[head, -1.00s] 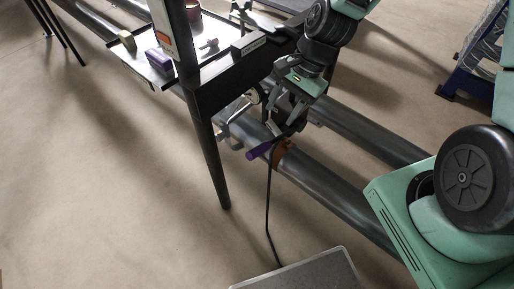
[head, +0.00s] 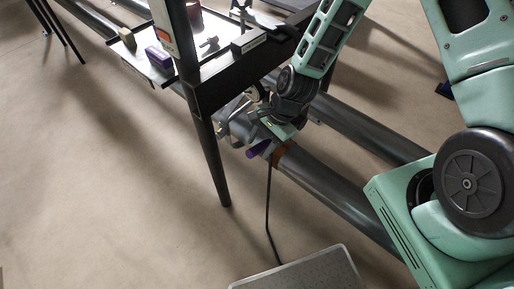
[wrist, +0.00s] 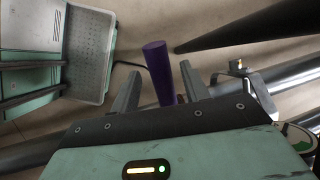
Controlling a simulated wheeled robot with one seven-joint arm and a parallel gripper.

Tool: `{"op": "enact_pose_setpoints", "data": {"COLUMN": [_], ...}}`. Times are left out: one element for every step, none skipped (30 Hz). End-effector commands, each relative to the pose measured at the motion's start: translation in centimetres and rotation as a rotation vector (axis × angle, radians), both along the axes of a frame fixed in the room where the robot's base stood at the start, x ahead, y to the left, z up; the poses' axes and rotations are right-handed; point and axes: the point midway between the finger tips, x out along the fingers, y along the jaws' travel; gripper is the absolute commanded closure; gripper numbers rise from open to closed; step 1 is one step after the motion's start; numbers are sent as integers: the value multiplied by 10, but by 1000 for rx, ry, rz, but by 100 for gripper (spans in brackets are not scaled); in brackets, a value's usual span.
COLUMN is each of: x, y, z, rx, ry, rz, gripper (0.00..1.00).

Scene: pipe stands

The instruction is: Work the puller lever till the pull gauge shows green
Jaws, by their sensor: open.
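The purple grip of the puller lever (head: 258,149) sticks out beside the near pipe, by an orange-brown part. In the wrist view the purple grip (wrist: 158,72) stands between the two fingers of my gripper (wrist: 160,78), with a gap on each side at the tips. My gripper (head: 268,138) is open, at the lever in the head view, and its fingers are partly hidden there. A round pale-rimmed disc (wrist: 299,137) at the lower right of the wrist view may be the pull gauge. Its reading cannot be made out.
Two dark pipes (head: 335,191) run diagonally under a black-legged stand (head: 212,160). The stand's tray (head: 150,72) holds small items, including a purple block (head: 158,58). A bent black rod (head: 268,205) and a grey textured plate (head: 300,272) are in front.

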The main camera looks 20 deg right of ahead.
Motion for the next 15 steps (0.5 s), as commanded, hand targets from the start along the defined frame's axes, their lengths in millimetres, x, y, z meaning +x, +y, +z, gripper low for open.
{"op": "enact_pose_setpoints", "data": {"x": [0,0,0,0,0,0,0,0,0,0,0,0,0,0,0], "y": [3,5,7,8,9,9,10,10,11,11,11,11,11,11,11], "z": [-7,-10,-14,-16,-19,-21,-22,-23,-24,-25,-25,-25,-25,-25,-25], "rx": [0,0,0,0,0,0,0,0,-1,0,0,0,0,0,0], "ry": [2,1,1,1,1,1,1,0,0,-1,-1,-1,-1,-1,-1], "rz": [0,1,1,1,1,-1,-1,-1,-1,-1,-1,-1,-1,-1,-1], "gripper": [54,54,54,54,54,54,54,54,54,54,54,54,54,54,54]}}
